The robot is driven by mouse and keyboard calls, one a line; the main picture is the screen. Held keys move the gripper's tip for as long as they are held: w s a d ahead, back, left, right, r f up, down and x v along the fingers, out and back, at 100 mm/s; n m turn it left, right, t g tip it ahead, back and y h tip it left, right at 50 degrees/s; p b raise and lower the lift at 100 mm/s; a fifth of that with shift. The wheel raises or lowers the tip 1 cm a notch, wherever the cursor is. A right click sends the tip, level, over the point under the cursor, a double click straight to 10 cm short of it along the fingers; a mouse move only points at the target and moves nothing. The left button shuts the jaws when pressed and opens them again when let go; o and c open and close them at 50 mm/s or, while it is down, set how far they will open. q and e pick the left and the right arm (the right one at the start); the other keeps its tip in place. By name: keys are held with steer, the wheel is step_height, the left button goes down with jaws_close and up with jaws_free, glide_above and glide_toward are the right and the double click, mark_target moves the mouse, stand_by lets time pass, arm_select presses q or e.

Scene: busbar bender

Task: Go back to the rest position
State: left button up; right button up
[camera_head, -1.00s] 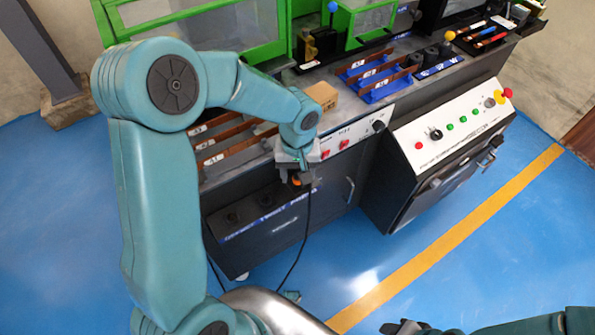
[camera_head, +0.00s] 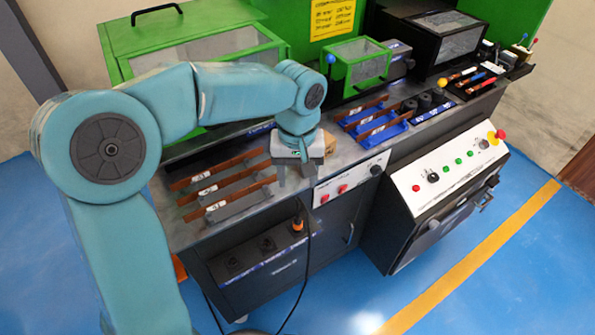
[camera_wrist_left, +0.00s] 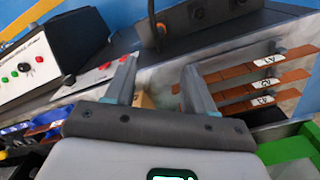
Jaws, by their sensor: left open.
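My left gripper (camera_head: 294,174) is at the front edge of the bench in the head view, pointing down. It is open, with nothing between its fingers. In the left wrist view its two fingers (camera_wrist_left: 158,88) stand apart over the bench top. My right gripper does not show now in the head view.
Copper bars on grey holders (camera_head: 228,184) lie left of the gripper, and bars on blue holders (camera_head: 378,124) lie to the right. A cardboard box (camera_head: 329,146) is just behind the gripper. A control panel (camera_head: 450,163) fronts the bench. Green machine housings (camera_head: 190,45) stand behind.

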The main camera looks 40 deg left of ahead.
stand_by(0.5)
arm_select(q)
steer(key=d+f+m+h+p, duration=0.2)
steer(key=d+f, duration=0.4)
steer(key=f, duration=0.4)
steer(key=s+d+f+m+h+p, duration=0.1)
steer(key=s+d+f+p, duration=0.1)
steer(key=s+d+f, duration=0.2)
steer(key=s+d+f+m+h+p, duration=0.1)
steer(key=s+d+f, duration=0.3)
steer(key=s+f, duration=0.6)
step_height(320, 180, down, 2)
steer(key=shift+s+d+f+m+p, duration=0.15)
steer(key=shift+s+d+m+p, duration=0.25)
steer(key=shift+m, duration=0.1)
steer(key=shift+c, duration=1.1)
steer(key=shift+w, duration=0.1)
